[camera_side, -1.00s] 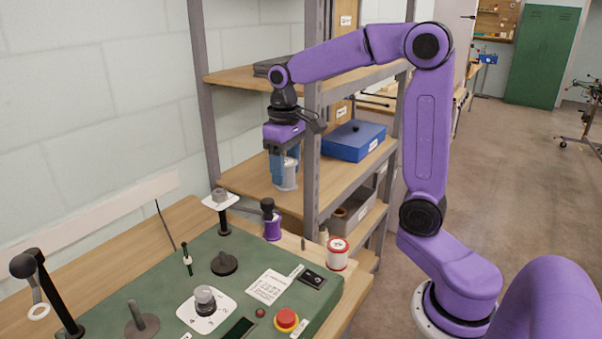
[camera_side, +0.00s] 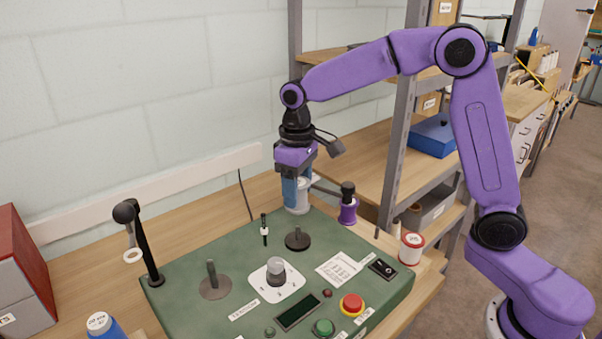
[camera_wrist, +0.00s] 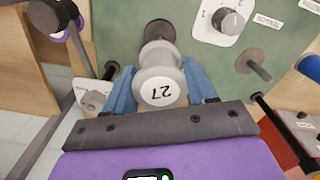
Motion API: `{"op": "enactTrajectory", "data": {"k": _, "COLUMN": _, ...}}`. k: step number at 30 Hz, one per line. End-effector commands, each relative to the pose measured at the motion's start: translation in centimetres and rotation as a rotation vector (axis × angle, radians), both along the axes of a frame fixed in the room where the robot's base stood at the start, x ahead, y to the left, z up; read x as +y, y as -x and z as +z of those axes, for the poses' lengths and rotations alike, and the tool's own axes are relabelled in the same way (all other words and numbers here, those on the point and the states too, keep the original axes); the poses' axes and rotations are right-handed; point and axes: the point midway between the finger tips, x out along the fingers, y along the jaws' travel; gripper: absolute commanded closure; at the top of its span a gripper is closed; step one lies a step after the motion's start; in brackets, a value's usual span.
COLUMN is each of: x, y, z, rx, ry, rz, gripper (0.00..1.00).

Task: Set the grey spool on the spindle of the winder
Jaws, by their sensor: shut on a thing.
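My gripper (camera_side: 297,190) is shut on the grey spool (camera_side: 299,200), held upright over the back edge of the winder's green panel (camera_side: 330,248). In the wrist view, the spool (camera_wrist: 160,85) sits between the blue fingers (camera_wrist: 160,92), its end marked 27 facing the camera. A dark round base with a short stub (camera_side: 298,239) stands on the panel, just in front of the spool. A grey peg on a round flange (camera_side: 212,283) stands further left. I cannot tell which is the spindle. The spool hides part of the dark base in the wrist view.
A purple spool (camera_side: 348,212) under a black knob stands right of my gripper. A thin rod guide (camera_side: 264,231) and a black post with a ring (camera_side: 147,245) are to the left. A red-and-white spool (camera_side: 411,248) stands at the right edge.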

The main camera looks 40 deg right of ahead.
Motion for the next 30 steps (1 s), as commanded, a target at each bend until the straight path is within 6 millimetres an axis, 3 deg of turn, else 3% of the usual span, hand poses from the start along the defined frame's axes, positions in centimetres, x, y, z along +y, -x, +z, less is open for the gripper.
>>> {"op": "enactTrajectory", "data": {"k": 30, "x": 0.0, "y": 0.1, "z": -6.3, "rx": 0.000, "ry": 0.000, "rz": 0.001, "gripper": 0.66}}
